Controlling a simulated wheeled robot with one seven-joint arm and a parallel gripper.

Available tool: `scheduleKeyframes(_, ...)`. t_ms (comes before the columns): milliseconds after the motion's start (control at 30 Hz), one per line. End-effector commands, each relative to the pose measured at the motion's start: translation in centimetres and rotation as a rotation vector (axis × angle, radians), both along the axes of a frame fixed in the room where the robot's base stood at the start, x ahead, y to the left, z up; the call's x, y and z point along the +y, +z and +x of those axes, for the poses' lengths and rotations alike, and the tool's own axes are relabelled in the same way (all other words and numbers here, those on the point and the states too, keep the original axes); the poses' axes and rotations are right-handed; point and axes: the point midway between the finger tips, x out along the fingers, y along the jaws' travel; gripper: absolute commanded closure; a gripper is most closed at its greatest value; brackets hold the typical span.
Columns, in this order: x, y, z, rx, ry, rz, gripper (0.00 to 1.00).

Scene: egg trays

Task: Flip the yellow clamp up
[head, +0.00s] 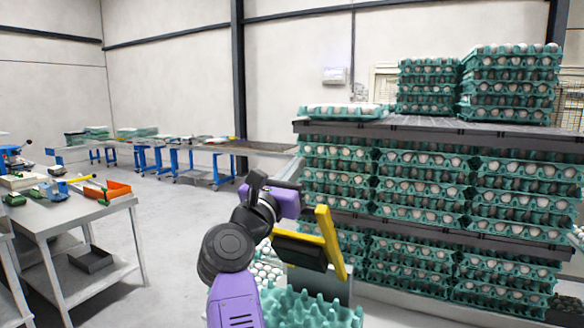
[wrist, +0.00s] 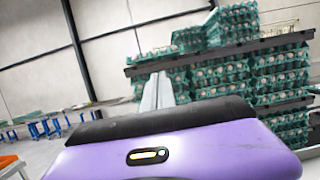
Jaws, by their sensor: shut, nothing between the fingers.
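The yellow clamp (head: 333,243) is in the head view, right of my arm. Its long yellow bar stands up, tilted, with a shorter yellow bar running left above a black block (head: 299,252). My gripper (wrist: 158,92) is shut and empty; its grey fingers meet in the middle of the wrist view. In the head view its purple body is up and left of the clamp, apart from the long bar, and the fingers are hidden behind it. The clamp is not visible in the wrist view.
Teal egg trays (head: 310,308) lie close below the clamp. Tall stacks of filled egg trays (head: 417,195) stand behind it at right. A grey table (head: 65,217) with an orange bin (head: 107,190) is at left. Open floor lies between table and arm.

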Motion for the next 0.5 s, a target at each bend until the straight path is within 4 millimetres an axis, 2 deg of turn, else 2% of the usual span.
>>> scheduleKeyframes(500,2.5,3.5,-6.7,-0.002,0.002,0.004,1.0)
